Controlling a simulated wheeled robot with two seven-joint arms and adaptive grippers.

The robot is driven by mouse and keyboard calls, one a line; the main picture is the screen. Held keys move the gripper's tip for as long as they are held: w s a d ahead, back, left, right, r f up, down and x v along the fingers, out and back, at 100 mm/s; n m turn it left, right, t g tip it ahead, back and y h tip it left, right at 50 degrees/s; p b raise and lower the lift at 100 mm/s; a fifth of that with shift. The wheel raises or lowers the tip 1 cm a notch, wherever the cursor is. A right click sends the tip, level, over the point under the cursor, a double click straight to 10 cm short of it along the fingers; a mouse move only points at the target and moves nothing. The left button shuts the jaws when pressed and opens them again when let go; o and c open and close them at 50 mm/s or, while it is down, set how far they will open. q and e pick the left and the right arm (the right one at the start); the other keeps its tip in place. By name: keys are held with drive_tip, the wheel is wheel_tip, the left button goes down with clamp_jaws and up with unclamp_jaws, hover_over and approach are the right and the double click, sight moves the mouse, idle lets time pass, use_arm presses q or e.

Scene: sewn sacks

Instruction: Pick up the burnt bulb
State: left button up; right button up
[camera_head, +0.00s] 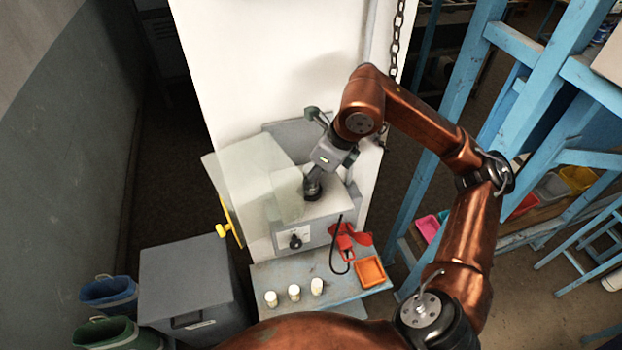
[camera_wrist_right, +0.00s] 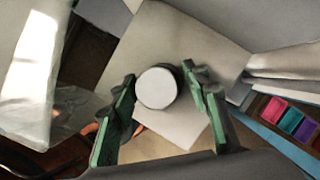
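A round, pale-faced, dark-sided piece (camera_wrist_right: 157,87), which may be the burnt bulb, shows between my right fingers in the right wrist view. No scorch marks can be made out on it. My right gripper (camera_wrist_right: 160,110) is open, with one green-padded finger on each side of the piece and small gaps visible. In the head view my right gripper (camera_head: 312,188) points down at the top of the grey machine (camera_head: 330,225) and hides that spot. My left gripper is not in view.
Three small whitish cylinders, left (camera_head: 271,299), middle (camera_head: 294,293) and right (camera_head: 317,287), stand on the blue-grey bench (camera_head: 262,275). An orange tray (camera_head: 369,271) is to their right. A translucent panel (camera_head: 245,172) stands left of my gripper. Blue racking (camera_head: 455,110) rises at right.

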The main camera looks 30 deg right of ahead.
drive_tip(key=c, duration=1)
drive_tip(key=shift+r, duration=0.2)
drive_tip(key=shift+c, duration=0.2)
